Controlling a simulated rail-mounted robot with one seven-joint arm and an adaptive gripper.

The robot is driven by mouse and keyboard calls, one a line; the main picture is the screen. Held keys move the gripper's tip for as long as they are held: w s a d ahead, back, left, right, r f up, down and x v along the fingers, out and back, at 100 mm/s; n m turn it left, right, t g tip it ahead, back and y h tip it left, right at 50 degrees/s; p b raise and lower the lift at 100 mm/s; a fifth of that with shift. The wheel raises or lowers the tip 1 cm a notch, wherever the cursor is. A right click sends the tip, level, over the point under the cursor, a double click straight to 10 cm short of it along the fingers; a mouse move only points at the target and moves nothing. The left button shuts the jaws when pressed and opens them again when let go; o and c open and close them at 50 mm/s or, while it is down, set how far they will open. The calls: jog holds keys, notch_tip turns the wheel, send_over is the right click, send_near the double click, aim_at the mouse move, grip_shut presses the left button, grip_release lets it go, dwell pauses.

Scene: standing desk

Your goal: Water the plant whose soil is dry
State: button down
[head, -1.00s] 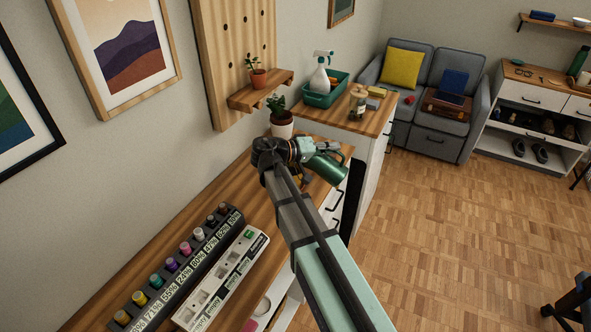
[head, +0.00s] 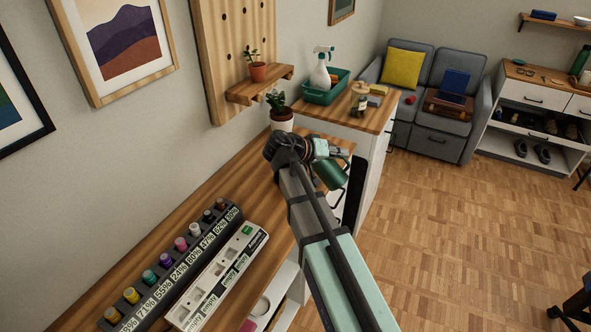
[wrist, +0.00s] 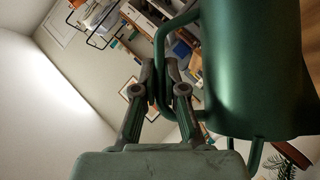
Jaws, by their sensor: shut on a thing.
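My gripper (wrist: 165,85) is shut on the handle of a green metal watering can (wrist: 252,65), whose body fills the right of the wrist view. In the head view the can (head: 331,173) hangs off the far end of my arm, partly hidden by the wrist. I cannot make out the soil of either.
A rack of colored knobs with percent labels (head: 172,268) and a white strip marked "empty" (head: 219,276) lie on the desk (head: 225,183). A white cabinet (head: 371,150) holds a green bin (head: 326,92) with a spray bottle (head: 321,68). Open floor lies right.

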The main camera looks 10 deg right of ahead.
jog(key=shift+s+d+f+m+y+b, duration=0.15)
jog(key=shift+d+f+b, duration=0.15)
jog(key=shift+f+b, duration=0.25)
jog(key=shift+s+d+f+m+y+b, duration=0.15)
jog(key=shift+d+f+b, duration=0.15)
jog(key=shift+f, duration=0.3)
jog(key=shift+s+d+f+y, duration=0.15)
jog(key=shift+d+y, duration=0.05)
jog(key=shift+y, duration=0.1)
dwell(0.9)
jog(key=s+d+f+m+t+y+b, duration=0.2)
jog(key=s+d+f+m+y+b, duration=0.1)
jog(key=d+f+y, duration=0.1)
jog(key=shift+s+d+t+y, duration=0.3)
jog(key=shift+s+d+y, duration=0.15)
jog(key=shift+d, duration=0.7)
dwell(3.0)
